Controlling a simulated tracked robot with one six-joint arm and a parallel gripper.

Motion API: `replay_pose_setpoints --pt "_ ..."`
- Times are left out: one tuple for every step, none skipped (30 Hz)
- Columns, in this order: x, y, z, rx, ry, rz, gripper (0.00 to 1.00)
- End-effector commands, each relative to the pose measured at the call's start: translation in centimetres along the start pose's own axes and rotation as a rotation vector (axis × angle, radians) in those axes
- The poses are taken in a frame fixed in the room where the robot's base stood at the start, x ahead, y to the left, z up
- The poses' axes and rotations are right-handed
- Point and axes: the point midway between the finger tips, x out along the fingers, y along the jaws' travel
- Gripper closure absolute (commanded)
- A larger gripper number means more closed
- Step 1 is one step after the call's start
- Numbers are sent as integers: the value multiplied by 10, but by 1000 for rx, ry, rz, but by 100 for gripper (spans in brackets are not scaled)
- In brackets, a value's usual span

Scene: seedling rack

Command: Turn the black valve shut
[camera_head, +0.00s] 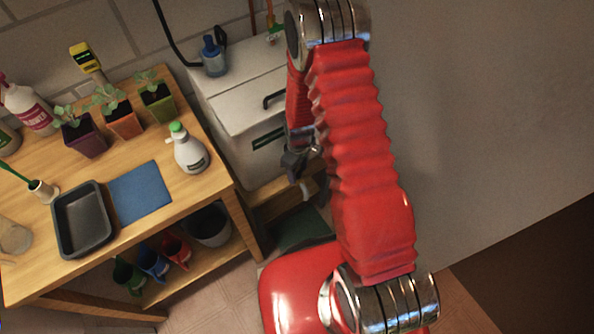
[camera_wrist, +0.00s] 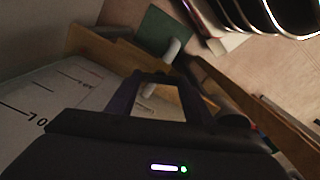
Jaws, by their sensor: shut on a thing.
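My gripper (camera_head: 295,163) is low at the front of a white tank (camera_head: 236,117), partly behind my red arm. In the wrist view its dark fingers (camera_wrist: 158,82) are close to the tank's face (camera_wrist: 55,90), which bears scale marks. The gripper is shut on the black valve, but the valve is hard to tell from the dark fingers, so its angle cannot be read. A pale spout (camera_head: 308,188) shows just below the gripper; a pale piece also shows beyond the fingers in the wrist view (camera_wrist: 172,50).
A green mat (camera_head: 302,232) lies below the spout.

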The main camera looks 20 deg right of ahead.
Motion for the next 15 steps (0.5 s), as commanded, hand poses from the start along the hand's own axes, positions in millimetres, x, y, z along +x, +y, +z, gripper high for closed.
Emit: replay_pose_setpoints --pt "1 -2 4 28 -7 -5 76" --pt "1 -2 4 47 -7 -5 76" --pt "2 -2 4 73 -8 -5 76" --pt "2 -2 4 94 -8 -5 76" --pt "2 -2 4 116 -8 -5 76" --pt "2 -2 4 144 -8 -5 76" --pt "2 -2 4 165 -8 -5 76" --pt "2 -2 4 186 -8 -5 76" --pt "2 -2 4 215 -9 -5 76" --pt "2 -2 4 235 -9 -5 76" --pt "2 -2 4 254 -9 -5 76" --pt "2 -2 4 279 -9 -5 76" --pt "2 -2 4 297 -9 -5 76" --pt "2 -2 4 313 -9 -5 76" --pt "2 -2 4 334 -9 -5 76"
